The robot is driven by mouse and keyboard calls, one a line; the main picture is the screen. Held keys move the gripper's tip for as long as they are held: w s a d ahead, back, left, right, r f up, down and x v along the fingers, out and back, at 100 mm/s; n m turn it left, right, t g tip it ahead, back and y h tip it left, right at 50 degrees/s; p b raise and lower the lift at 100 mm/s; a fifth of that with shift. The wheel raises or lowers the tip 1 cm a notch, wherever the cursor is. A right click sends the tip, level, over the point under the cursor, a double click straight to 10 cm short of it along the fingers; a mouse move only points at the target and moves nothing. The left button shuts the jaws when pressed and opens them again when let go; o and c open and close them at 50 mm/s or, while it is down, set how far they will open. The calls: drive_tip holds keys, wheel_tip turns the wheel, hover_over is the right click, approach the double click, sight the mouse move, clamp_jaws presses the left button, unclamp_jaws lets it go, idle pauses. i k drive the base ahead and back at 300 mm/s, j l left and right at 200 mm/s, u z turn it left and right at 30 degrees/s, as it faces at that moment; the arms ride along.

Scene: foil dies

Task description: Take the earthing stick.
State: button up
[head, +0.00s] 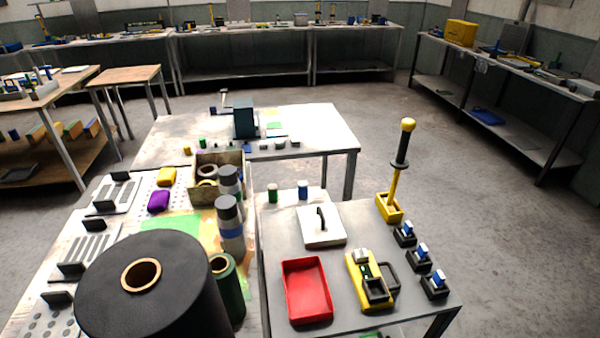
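The earthing stick (397,165) looks to be the yellow rod with a yellow knob on top and a black collar and grip below it. It stands nearly upright, leaning slightly, with its lower end in a yellow holder (382,209) at the far right corner of the grey table (345,270). Nothing touches its upper part. My gripper does not show in the head view.
A large black roll (150,300) stands at the left front. Open floor (510,220) lies to the right.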

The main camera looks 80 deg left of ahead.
sight(399, 162)
drive_tip(key=u, duration=2)
drive_tip(key=z, duration=0.25)
drive_tip(key=i+l+z, duration=0.2)
drive_tip(key=l, duration=0.25)
drive_tip(key=i+l+z, duration=0.2)
drive_tip(key=l, duration=0.2)
drive_tip(key=i+l+z, duration=0.2)
drive_tip(key=i+l, duration=0.25)
drive_tip(key=i, duration=0.25)
drive_tip(key=i+l, duration=0.2)
drive_tip(key=i, duration=0.35)
drive_tip(key=i+u, duration=0.2)
drive_tip(key=u, duration=0.2)
drive_tip(key=i+u, duration=0.25)
drive_tip(key=u, duration=0.15)
drive_tip(key=i+u, duration=0.2)
drive_tip(key=u, duration=0.2)
drive_tip(key=i+l+u, duration=0.2)
drive_tip(key=u, duration=0.15)
